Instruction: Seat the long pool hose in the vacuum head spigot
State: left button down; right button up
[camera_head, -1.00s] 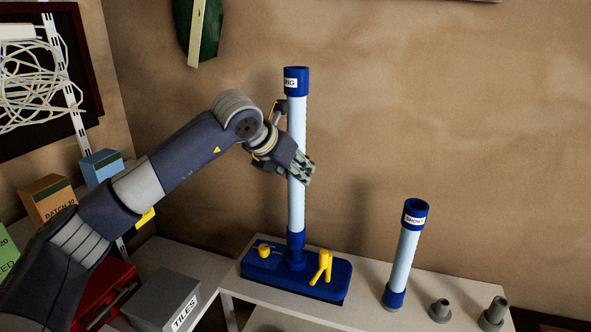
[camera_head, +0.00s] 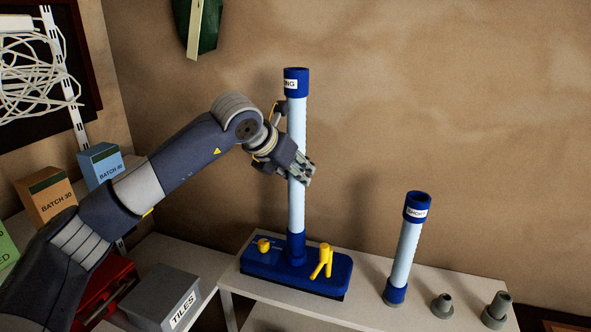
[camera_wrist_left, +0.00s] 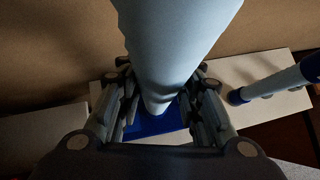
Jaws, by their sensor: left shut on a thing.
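The long hose (camera_head: 297,128) is a light blue tube with a dark blue collar and a partly covered label at its top. It stands upright on the blue vacuum head (camera_head: 318,277), its lower end at the spigot (camera_head: 296,247); I cannot tell how deep it sits. My left gripper (camera_head: 302,170) is shut around the hose at mid-height. In the left wrist view the hose (camera_wrist_left: 172,45) runs down between the fingers toward the blue base (camera_wrist_left: 155,126). The vacuum head carries a yellow lever (camera_head: 323,262) and a yellow knob (camera_head: 263,245). My right gripper is not in view.
The short hose (camera_head: 408,250) stands on the white bench (camera_head: 367,305) to the right, beside two grey fittings (camera_head: 442,306) (camera_head: 496,309). A grey TILES box (camera_head: 163,297), a red box (camera_head: 105,285) and batch boxes (camera_head: 50,197) are at the left.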

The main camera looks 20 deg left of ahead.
pick_arm(q)
jog(key=shift+f+b, duration=1.15)
jog(key=shift+f, duration=0.05)
jog(key=c, duration=1.1)
grip_release()
jog(key=shift+o, duration=0.3)
jog(key=shift+f, duration=0.1)
jog(key=v, duration=1.2)
jog(key=shift+d, duration=0.1)
